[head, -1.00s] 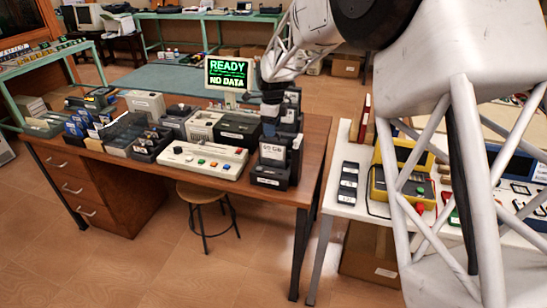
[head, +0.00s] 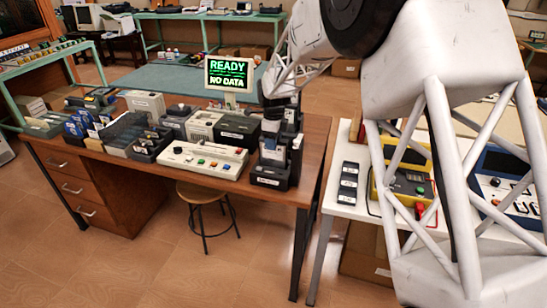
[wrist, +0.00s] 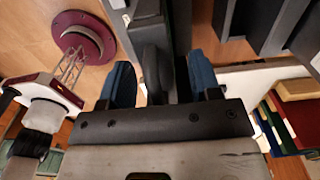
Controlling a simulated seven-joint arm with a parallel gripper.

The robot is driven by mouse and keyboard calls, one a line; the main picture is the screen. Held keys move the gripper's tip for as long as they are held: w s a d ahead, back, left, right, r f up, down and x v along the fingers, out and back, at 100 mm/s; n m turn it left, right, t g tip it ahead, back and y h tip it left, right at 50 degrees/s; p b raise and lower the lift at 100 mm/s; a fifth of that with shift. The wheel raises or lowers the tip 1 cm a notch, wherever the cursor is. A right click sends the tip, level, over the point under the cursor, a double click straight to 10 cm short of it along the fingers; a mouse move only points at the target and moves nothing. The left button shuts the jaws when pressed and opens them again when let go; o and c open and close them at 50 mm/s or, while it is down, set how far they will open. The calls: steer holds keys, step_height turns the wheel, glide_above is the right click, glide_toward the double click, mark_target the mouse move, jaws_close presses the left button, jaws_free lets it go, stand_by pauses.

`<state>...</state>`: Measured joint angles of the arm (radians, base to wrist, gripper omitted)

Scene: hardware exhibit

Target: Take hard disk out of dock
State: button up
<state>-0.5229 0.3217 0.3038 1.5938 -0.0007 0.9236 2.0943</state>
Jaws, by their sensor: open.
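The hard disk (head: 272,152) is a dark block with a pale label on its face. It stands upright in a black dock (head: 270,179) at the right front corner of the wooden desk. My gripper (head: 273,128) is at the top of the disk, pointing down, and covers its upper part. In the wrist view, my gripper's blue-padded fingers (wrist: 160,84) are open, one on each side of a dark upright part (wrist: 153,60). Gaps show between it and the pads. I cannot tell which part of the disk or dock this is.
A pale console with coloured buttons (head: 203,160) lies just left of the dock. More dark units (head: 291,118) stand close behind it. A screen (head: 229,74) reads "READY NO DATA". A white table (head: 345,205) with instruments stands to the right, past a gap.

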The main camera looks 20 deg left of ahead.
steer(key=shift+f, duration=0.45)
jaws_close()
stand_by(0.4)
stand_by(1.1)
